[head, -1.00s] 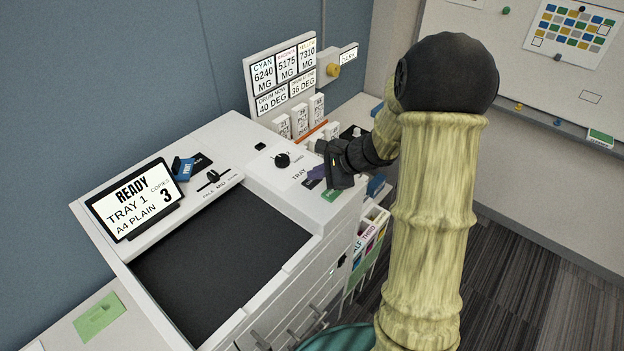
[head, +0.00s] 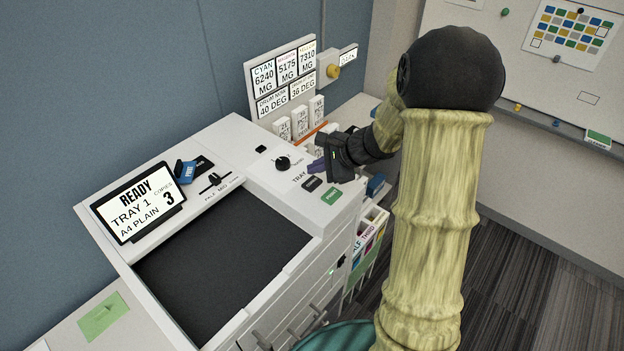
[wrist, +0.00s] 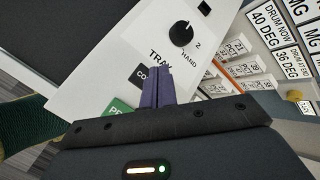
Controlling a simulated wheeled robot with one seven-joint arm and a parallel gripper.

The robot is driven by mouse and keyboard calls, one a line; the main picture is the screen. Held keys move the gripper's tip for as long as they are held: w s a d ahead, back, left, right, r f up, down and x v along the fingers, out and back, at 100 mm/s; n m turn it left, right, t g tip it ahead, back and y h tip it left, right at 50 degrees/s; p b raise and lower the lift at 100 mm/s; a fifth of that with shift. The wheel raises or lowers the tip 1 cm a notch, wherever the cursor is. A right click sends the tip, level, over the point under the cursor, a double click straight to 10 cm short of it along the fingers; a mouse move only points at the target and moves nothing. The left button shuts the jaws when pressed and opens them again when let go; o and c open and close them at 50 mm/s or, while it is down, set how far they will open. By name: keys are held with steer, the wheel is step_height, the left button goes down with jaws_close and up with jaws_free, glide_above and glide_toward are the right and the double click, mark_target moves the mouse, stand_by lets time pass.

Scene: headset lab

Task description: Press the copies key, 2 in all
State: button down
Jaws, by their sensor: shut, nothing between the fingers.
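The copies key is a small dark key (head: 312,184) on the right end of the copier's white top; in the wrist view the dark key (wrist: 139,77) shows "CO", the rest hidden behind my fingers. My gripper (head: 316,167) is shut and empty, its purple fingertips just behind the key in the head view. In the wrist view the fingertips (wrist: 156,72) overlap the key's right side; they look raised off the panel, but the gap is hard to judge. The display (head: 138,203) reads READY, TRAY 1, A4 PLAIN, COPIES 3.
A green key (head: 331,196) sits beside the dark one, nearer the front edge. A black tray knob (head: 283,162) is behind. A slider (head: 214,179) and blue switch (head: 185,171) are further left. White labelled cartridges (head: 299,123) stand behind the copier's right end.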

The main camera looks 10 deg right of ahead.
mark_target(316, 186)
steer(key=shift+r+p, duration=1)
steer(key=shift+r, duration=0.7)
steer(key=shift+s+a+f+n, duration=0.15)
steer(key=shift+s+n, duration=0.15)
steer(key=shift+s, duration=0.05)
steer(key=s+n+g, duration=0.1)
steer(key=s+n, duration=0.1)
steer(key=s, duration=0.1)
steer(key=s+a+f+n+g+h+b, duration=0.1)
steer(key=s+n, duration=0.1)
steer(key=s, duration=0.1)
steer(key=s+a+f+n+g+h, duration=0.1)
steer(key=s, duration=0.1)
steer(key=shift+s+a+f+n, duration=0.1)
steer(key=shift+s+f+n, duration=0.15)
steer(key=shift+s+n, duration=0.15)
steer(key=s+d+f+n+h+b, duration=0.1)
steer(key=s+n+h, duration=0.3)
steer(key=s+n, duration=0.6)
steer(key=shift+s+d+f+n+g+h+b, duration=0.2)
steer(key=shift+s+d+n+g+h+b, duration=0.15)
steer(key=shift+n+b, duration=0.25)
